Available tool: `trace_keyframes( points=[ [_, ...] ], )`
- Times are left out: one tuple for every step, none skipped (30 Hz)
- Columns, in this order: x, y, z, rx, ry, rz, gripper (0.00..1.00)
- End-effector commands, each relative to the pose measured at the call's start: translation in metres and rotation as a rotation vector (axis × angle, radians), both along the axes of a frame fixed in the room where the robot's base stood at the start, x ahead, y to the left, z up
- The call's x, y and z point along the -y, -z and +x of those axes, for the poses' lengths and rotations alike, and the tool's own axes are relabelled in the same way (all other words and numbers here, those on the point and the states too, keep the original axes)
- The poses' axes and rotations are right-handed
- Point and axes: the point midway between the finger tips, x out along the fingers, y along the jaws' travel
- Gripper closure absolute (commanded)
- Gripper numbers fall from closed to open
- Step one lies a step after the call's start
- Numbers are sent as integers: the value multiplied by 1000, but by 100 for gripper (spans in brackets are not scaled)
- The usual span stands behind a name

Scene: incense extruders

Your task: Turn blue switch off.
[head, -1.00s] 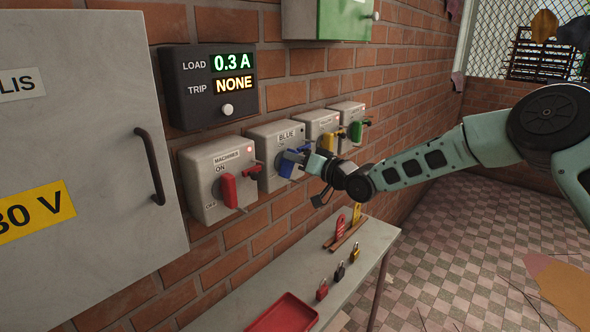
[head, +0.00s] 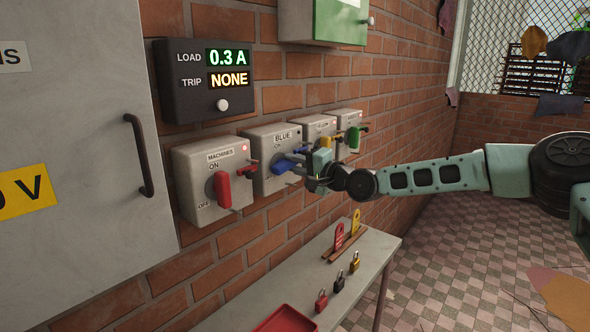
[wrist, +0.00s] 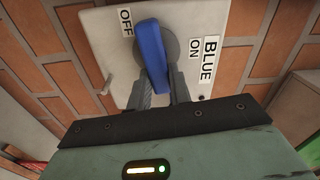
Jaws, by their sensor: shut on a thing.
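The blue switch handle (head: 283,165) is on the grey box marked BLUE (head: 262,142), second from the left in the row. In the wrist view the handle (wrist: 152,50) lies crosswise to the box's upright direction, one end near the OFF label (wrist: 126,21). The ON label (wrist: 194,46) is off to its side. My gripper (head: 300,169) is at the box, its two fingers (wrist: 164,92) on either side of the handle and shut on it. In the head view my gripper hides part of the handle and box.
The MACHINES box with a red handle (head: 222,188) stands to the left, its lamp red. Boxes with yellow (head: 327,139) and green handles (head: 353,137) are close on the right. The load display (head: 205,80) reads 0.3 A, trip NONE. A bench (head: 345,258) below holds padlocks, tags and a red tray.

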Motion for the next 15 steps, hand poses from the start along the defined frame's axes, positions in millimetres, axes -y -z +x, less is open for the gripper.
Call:
trace_keyframes(
  points=[
    [1, 4, 1, -23, 2, 18, 100],
    [1, 4, 1, -36, 2, 27, 100],
    [1, 4, 1, -51, 1, 39, 100],
    [1, 5, 1, -61, 1, 47, 100],
    [1, 5, 1, -71, 2, 54, 100],
    [1, 5, 1, -83, 2, 64, 100],
    [1, 5, 1, -91, 2, 70, 100],
    [1, 5, 1, -98, 2, 76, 100],
    [1, 5, 1, -106, 1, 82, 100],
    [1, 5, 1, -112, 1, 85, 100],
    [1, 5, 1, -116, 1, 88, 100],
    [1, 5, 1, -120, 1, 91, 100],
    [1, 5, 1, -123, 1, 94, 100],
    [1, 5, 1, -126, 1, 96, 100],
    [1, 5, 1, -128, 1, 97, 100]
  ],
)
